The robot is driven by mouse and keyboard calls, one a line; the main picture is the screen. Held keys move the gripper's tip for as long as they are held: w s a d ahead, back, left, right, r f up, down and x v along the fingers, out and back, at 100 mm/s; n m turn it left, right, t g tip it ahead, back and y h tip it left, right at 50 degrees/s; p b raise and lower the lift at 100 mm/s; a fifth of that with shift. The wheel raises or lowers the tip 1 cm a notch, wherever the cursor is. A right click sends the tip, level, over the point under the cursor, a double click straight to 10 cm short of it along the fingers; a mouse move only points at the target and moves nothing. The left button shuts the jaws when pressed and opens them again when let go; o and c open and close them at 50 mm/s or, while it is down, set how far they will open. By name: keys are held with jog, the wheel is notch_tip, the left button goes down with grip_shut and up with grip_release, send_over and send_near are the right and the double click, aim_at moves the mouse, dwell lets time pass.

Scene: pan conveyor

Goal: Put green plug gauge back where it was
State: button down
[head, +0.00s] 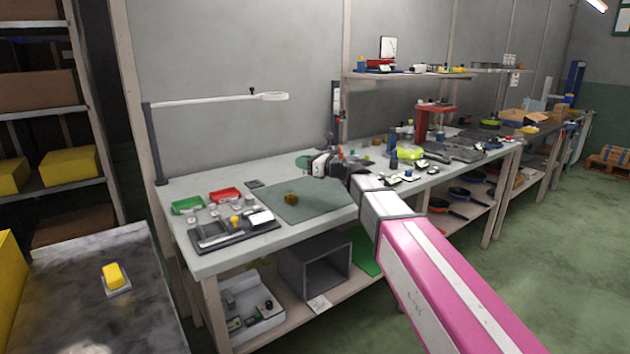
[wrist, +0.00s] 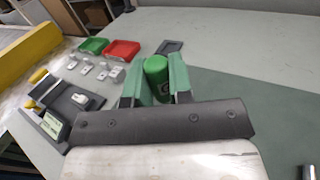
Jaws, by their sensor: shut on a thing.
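The green plug gauge (wrist: 157,75) is a green cylinder with a pale mark on its side. In the wrist view it stands between the two green fingers of my gripper (wrist: 155,68), which is shut on it. In the head view my gripper (head: 316,164) is over the back part of the workbench (head: 230,258), near the grey-green mat. A green patch (head: 302,162) shows at its tip, too small to tell gauge from finger. The gauge's lower end is hidden, so I cannot tell whether it touches the bench.
A green bin (head: 188,205), a red bin (head: 225,195) and a dark tray (head: 205,240) with small parts lie at the bench's left. A brown block (head: 291,198) sits on the mat (head: 325,208). A lamp arm (head: 215,101) overhangs the back. Tools crowd the right side.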

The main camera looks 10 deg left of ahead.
jog(key=w+d+f, duration=0.1)
jog(key=w, duration=0.1)
jog(key=w+d+f, duration=0.1)
jog(key=w+f, duration=0.1)
jog(key=w+d+f, duration=0.1)
jog(key=w, duration=0.1)
jog(key=shift+w+f, duration=0.15)
jog(key=shift+w, duration=0.05)
jog(key=shift+f, duration=1.95)
jog(key=shift+f, duration=0.15)
jog(key=c, duration=1)
grip_release()
jog(key=shift+c, duration=0.2)
jog(key=shift+d, duration=0.1)
jog(key=v, duration=1.2)
jog(key=shift+s, duration=0.1)
